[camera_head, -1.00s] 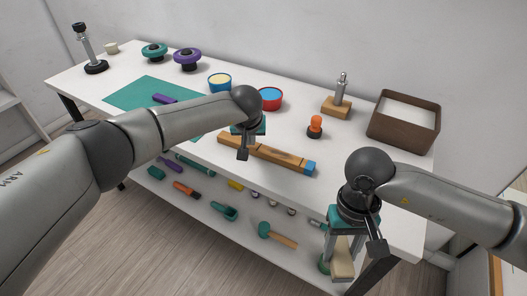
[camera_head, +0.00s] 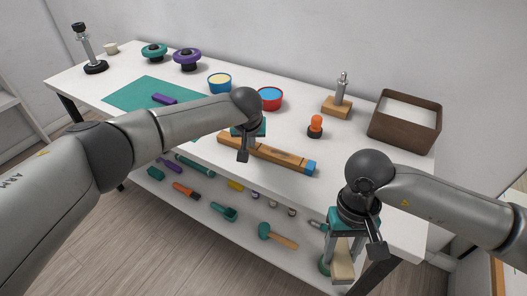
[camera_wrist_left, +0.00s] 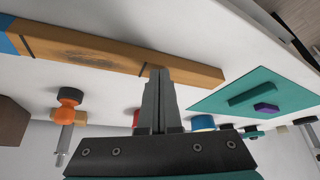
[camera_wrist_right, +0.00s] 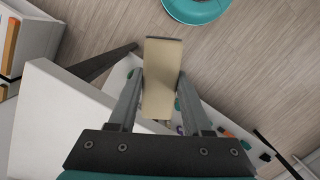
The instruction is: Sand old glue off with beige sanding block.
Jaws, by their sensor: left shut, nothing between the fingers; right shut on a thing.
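The wooden bar (camera_head: 268,157) with a blue end lies on the white table, and a dark glue patch (camera_wrist_left: 85,55) shows on its face in the left wrist view. My left gripper (camera_wrist_left: 158,75) is shut and empty, its fingertips at the bar; I cannot tell if they touch it. My right gripper (camera_wrist_right: 158,85) is shut on the beige sanding block (camera_wrist_right: 162,78). In the head view the block (camera_head: 343,262) hangs beyond the table's front right edge. The right arm hides part of that grip.
A brown box (camera_head: 405,122) stands at the table's right end. An orange-knobbed tool (camera_head: 315,126), a red-and-blue bowl (camera_head: 270,98) and a wooden-based stand (camera_head: 337,105) are behind the bar. A green mat (camera_head: 150,95) lies left. Several tools lie on the lower shelf (camera_head: 250,238).

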